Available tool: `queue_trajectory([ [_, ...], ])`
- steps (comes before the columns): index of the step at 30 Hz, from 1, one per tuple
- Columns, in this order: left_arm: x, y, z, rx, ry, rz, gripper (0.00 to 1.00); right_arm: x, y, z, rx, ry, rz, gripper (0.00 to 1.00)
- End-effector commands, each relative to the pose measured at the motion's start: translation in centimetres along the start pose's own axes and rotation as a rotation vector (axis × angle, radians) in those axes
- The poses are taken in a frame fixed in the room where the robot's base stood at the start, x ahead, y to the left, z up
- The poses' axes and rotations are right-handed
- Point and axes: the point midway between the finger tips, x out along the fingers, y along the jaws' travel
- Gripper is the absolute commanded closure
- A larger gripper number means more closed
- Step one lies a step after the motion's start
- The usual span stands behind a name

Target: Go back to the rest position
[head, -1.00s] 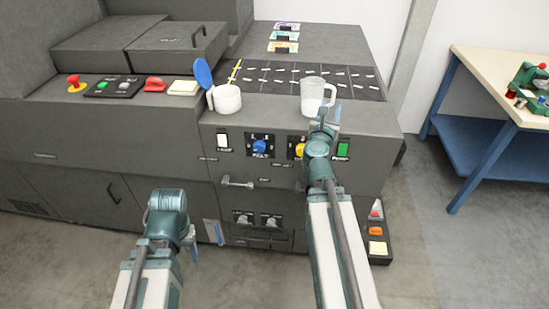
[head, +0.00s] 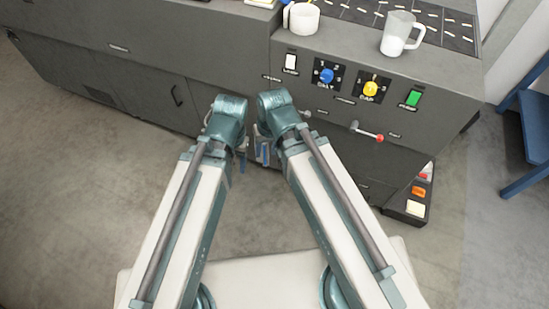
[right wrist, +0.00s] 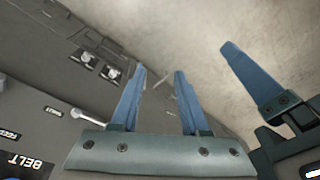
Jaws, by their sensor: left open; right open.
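My left gripper (head: 241,160) hangs in front of the machine's lower front, mostly hidden behind its own wrist in the head view. My right gripper (head: 263,150) is close beside it on the right, also partly hidden. In the right wrist view my right gripper (right wrist: 158,100) shows two blue fingers apart with nothing between them. A blue finger of my left gripper (right wrist: 252,75) shows at the right of that view, apart from the right fingers. Both arms stretch forward and converge at the wrists.
A blue-framed table (head: 530,120) is at right.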

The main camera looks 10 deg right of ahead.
Motion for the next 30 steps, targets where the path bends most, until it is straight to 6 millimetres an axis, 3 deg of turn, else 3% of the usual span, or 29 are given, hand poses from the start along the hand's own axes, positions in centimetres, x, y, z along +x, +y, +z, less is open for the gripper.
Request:
queue_trajectory([
  [3, 0.0, 0.0, 0.0, 0.000, 0.000, 0.000, 0.40, -0.2, 0.8, 2.6, -0.148, -0.112, 0.111, 0.55],
  [6, 0.0, 0.0, 0.0, 0.000, 0.000, 0.000, 0.40, -0.4, 1.3, 3.6, -0.204, -0.160, 0.155, 0.55],
  [17, -0.2, 0.0, 0.0, 0.000, 0.000, 0.000, 0.40, -0.7, 1.5, 3.8, -0.217, -0.173, 0.167, 0.55],
  [20, -1.2, -0.1, 0.1, 0.000, 0.000, 0.000, 0.40, -1.7, 1.4, 3.7, -0.216, -0.173, 0.166, 0.55],
  [27, -5.7, -0.6, 0.3, 0.000, 0.000, 0.000, 0.40, -6.2, 1.1, 3.2, -0.215, -0.172, 0.166, 0.55],
  [30, -6.6, -0.6, 0.4, 0.000, 0.000, 0.000, 0.40, -7.1, 1.0, 3.0, -0.215, -0.172, 0.166, 0.55],
])
